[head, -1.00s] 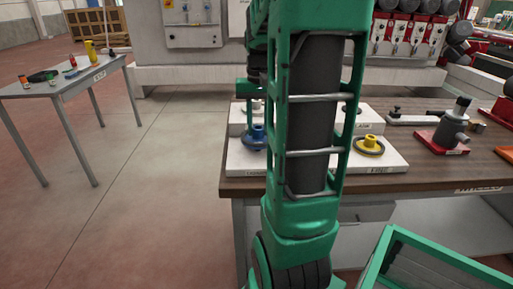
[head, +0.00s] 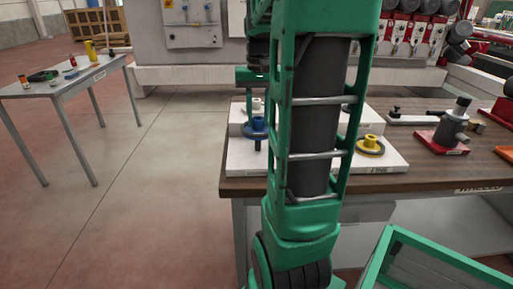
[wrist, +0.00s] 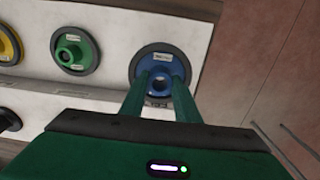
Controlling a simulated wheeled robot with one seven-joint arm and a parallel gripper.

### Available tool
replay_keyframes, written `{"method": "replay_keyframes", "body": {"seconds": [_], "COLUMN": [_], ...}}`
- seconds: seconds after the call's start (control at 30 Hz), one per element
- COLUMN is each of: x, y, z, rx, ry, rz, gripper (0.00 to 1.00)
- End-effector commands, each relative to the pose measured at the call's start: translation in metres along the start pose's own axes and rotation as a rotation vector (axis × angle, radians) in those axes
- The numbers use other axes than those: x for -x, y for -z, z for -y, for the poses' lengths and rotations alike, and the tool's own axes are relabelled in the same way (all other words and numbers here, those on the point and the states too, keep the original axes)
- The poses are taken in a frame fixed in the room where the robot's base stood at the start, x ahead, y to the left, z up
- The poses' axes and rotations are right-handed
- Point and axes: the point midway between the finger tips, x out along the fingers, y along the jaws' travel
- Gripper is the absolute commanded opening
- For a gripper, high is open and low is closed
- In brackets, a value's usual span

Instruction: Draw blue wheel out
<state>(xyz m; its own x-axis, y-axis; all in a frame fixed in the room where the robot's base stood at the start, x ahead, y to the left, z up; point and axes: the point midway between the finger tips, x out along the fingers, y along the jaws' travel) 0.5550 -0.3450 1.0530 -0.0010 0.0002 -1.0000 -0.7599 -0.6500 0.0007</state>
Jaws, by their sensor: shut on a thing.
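The blue wheel (head: 254,130), a disc with a raised hub, is at the left end of the white rack on the bench. It also shows in the wrist view (wrist: 147,63), right of a green wheel. My gripper (wrist: 161,82) is shut on its hub, with one finger on each side. In the head view the disc stands above the rack's surface, with a narrow dark stem below it. Whether the stem's lower end is clear of the rack cannot be told. My arm hides part of the rack in the head view.
The green wheel (wrist: 75,51) and a yellow wheel (head: 369,146) sit on the same white rack (head: 386,163). A grey post on a red base (head: 449,138) stands to the right on the bench. A green-framed bin (head: 385,251) is in front. Floor to the left is free.

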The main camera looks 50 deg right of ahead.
Motion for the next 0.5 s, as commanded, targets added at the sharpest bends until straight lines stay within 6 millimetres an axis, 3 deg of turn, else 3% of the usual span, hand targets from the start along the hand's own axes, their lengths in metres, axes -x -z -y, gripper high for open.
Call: {"method": "replay_keyframes", "body": {"seconds": [0.17,0.5], "x": [0.002,0.029], "y": [0.0,0.001], "z": [0.0,0.0], "rx": [0.0,0.0], "ry": [0.0,0.0], "rz": [-0.002,-0.002], "gripper": [0.0,0.0]}}
